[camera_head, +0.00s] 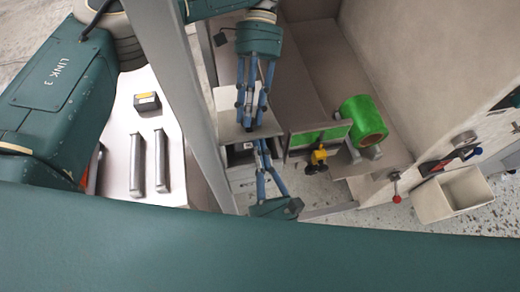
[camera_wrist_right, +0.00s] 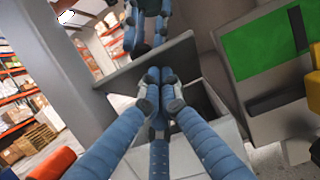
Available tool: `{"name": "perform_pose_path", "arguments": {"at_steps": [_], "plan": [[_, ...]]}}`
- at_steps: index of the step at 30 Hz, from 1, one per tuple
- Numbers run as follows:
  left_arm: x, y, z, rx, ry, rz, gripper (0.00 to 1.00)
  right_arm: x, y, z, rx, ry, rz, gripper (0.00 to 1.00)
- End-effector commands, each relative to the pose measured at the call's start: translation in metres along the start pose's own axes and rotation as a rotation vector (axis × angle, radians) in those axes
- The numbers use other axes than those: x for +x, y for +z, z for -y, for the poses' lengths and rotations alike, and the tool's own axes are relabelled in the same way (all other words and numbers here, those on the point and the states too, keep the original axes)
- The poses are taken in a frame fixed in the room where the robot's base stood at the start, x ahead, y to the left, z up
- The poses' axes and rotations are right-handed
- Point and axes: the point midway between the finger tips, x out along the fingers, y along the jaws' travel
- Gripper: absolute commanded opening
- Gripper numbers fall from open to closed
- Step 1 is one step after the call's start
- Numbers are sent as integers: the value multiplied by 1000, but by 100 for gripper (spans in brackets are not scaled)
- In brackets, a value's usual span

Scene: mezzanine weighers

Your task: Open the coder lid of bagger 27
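A flat grey plate (camera_head: 229,116), which looks like the coder lid, stands raised over a grey box (camera_head: 239,158) in the head view. In the right wrist view the lid (camera_wrist_right: 122,77) is tilted up and the open box (camera_wrist_right: 200,103) shows a dark inside below it. My left gripper (camera_head: 251,115) reaches down from above at the lid, its fingers apart; it also shows behind the lid's upper edge in the right wrist view (camera_wrist_right: 147,42). My right gripper (camera_wrist_right: 158,88) has its fingertips together in front of the lid, over the box. Whether either gripper touches the lid is unclear.
A green film roll (camera_head: 361,121) sits right of the box, beside a frame with green film (camera_head: 318,137) and a yellow knob (camera_head: 319,157). A grey post (camera_head: 180,90) stands left. A cream bin (camera_head: 452,194) and a red-knobbed lever (camera_head: 396,198) are right.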

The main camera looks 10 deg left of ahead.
Motion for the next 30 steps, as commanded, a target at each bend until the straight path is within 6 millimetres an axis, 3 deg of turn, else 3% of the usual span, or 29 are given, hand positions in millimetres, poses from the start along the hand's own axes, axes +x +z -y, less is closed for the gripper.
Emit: {"name": "perform_pose_path", "arguments": {"at_steps": [1, 3, 15, 21, 26, 30], "plan": [[5, -1, -2, 6, 2, 10, 35, 7, 11, 2, 2, -9, 28, 0], [6, -1, -2, 6, 2, 11, 44, 7, 11, 2, 2, -9, 28, 0], [3, -1, -1, 2, 3, 4, 44, 5, 9, 1, 2, -7, 22, 0], [-26, 4, 0, -24, 61, -92, 44, 4, 7, 1, 1, -6, 18, 0], [-17, -27, -20, -155, 310, -180, 44, 4, 6, 1, 1, -5, 17, 0], [-32, -58, -35, -362, 642, -248, 44, 4, 7, 1, 1, -6, 17, 0]]}}
